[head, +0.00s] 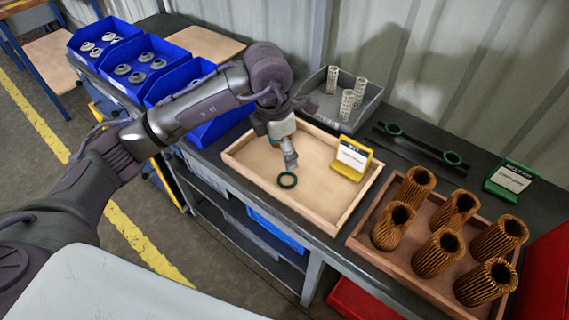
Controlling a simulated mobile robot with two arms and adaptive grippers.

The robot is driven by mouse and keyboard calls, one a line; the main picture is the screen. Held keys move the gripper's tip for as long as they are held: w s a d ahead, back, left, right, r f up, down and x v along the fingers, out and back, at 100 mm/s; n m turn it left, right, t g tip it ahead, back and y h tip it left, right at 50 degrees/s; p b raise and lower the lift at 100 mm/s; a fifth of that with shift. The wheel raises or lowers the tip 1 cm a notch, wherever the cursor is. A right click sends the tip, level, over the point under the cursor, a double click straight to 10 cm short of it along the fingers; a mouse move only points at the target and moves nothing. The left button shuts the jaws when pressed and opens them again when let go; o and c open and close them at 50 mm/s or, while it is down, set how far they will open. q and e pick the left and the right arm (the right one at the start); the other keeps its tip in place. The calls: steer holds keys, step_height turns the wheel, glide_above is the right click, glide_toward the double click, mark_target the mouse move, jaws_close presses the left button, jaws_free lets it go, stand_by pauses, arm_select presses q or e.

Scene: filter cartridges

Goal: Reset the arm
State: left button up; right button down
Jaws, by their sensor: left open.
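My left arm comes in from the left and bends down over the wooden tray (325,217) in the middle of the bench. My right gripper is not in view.
A yellow card stand (352,158) is in the tray's right part. Several pleated copper cartridges (436,254) stand in another tray at right. A grey bin (322,108) holds white mesh cylinders (347,104). Blue bins (142,68) stand back left.

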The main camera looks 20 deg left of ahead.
arm_select(q)
step_height(320, 180, up, 2)
steer(key=shift+a+r, duration=0.1)
stand_by(0.4)
